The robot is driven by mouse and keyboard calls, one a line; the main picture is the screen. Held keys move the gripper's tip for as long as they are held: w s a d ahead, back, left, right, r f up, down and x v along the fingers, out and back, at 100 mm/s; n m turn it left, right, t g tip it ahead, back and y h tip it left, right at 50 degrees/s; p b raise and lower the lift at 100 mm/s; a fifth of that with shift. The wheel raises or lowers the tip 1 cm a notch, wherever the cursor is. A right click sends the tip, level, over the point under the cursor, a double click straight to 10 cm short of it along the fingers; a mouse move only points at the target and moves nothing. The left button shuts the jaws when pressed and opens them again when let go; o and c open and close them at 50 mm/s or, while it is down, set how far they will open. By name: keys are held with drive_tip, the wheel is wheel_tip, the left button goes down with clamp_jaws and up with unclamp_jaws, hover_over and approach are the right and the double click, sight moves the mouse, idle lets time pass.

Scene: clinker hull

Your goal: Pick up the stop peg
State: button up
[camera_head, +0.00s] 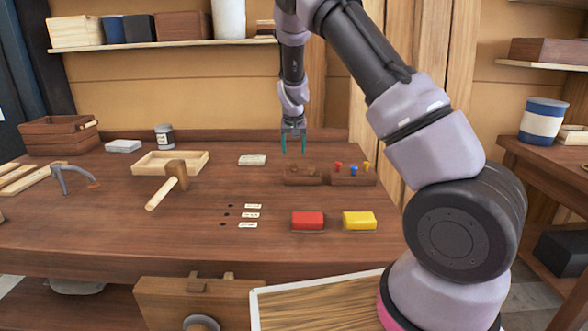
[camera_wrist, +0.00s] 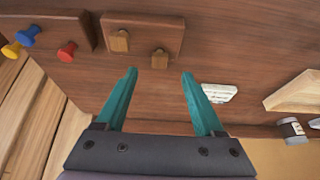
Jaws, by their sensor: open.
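My gripper (camera_head: 294,151) is open and empty above the back of the workbench, over a small dark wooden block (camera_head: 294,181). In the wrist view its teal fingers (camera_wrist: 159,74) are apart. The same block (camera_wrist: 142,22) lies just past the fingertips there. Two square-topped wooden pegs stand on it: one (camera_wrist: 159,59) in line with the finger gap, the other (camera_wrist: 120,40) farther off to the left. A neighbouring block (camera_wrist: 68,22) carries a red peg (camera_wrist: 67,51), a blue peg (camera_wrist: 28,36) and a yellow peg (camera_wrist: 12,49). No label shows which is the stop peg.
A red block (camera_head: 308,221) and a yellow block (camera_head: 359,220) sit near the front.

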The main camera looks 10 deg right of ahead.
sight(294, 163)
drive_tip(key=x, duration=0.4)
drive_tip(key=shift+f, duration=0.1)
drive_tip(key=x, duration=0.5)
drive_tip(key=shift+w+d, duration=0.15)
drive_tip(key=shift+w, duration=0.25)
drive_tip(key=shift+c, duration=0.3)
clamp_jaws()
